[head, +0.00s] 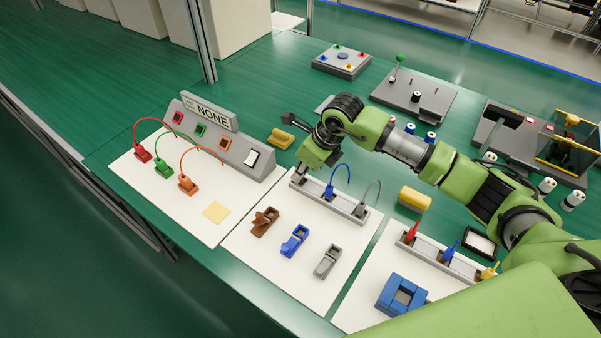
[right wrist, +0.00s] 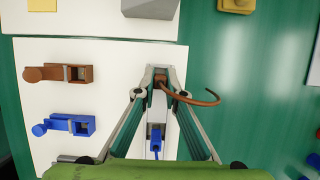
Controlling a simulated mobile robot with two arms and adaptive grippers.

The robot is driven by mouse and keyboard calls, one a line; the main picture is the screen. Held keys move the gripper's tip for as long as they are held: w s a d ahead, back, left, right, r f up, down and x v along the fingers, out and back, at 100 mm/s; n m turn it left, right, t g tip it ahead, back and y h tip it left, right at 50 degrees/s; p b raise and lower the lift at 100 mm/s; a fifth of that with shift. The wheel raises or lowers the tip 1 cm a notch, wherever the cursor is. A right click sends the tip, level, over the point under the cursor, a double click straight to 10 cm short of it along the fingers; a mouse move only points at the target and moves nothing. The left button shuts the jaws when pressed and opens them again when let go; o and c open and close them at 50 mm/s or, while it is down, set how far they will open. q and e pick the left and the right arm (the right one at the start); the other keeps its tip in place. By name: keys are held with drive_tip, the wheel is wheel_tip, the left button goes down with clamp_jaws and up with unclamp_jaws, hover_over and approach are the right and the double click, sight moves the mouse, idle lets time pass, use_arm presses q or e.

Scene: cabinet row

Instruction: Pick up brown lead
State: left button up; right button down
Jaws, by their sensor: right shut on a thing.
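The brown lead (right wrist: 200,100) shows in the right wrist view, its cable curving off to the right from a small brown plug. My right gripper (right wrist: 160,76) is shut on that plug at the end of the pale rack (right wrist: 173,137). In the head view my right gripper (head: 303,170) points down at the left end of the rack (head: 316,197) and hides the brown lead there. Whether the plug is still seated cannot be told. The blue lead (head: 330,190) and grey lead (head: 361,207) stand in the same rack. My left gripper is not in view.
Brown (head: 265,221), blue (head: 295,240) and grey (head: 327,261) sockets lie on the white mat in front of the rack. A panel reading NONE (head: 213,114) with three leads stands left.

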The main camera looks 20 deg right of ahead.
wheel_tip(320, 180, up, 3)
drive_tip(key=shift+f+p, duration=0.15)
drive_tip(key=shift+p, duration=0.45)
drive_tip(key=s+a+r+p, duration=0.5)
drive_tip(key=s+r+p, duration=0.3)
drive_tip(key=s+r, duration=0.5)
drive_tip(key=shift+a+r, duration=0.15)
drive_tip(key=shift+r, duration=0.3)
drive_tip(key=shift+p, duration=0.3)
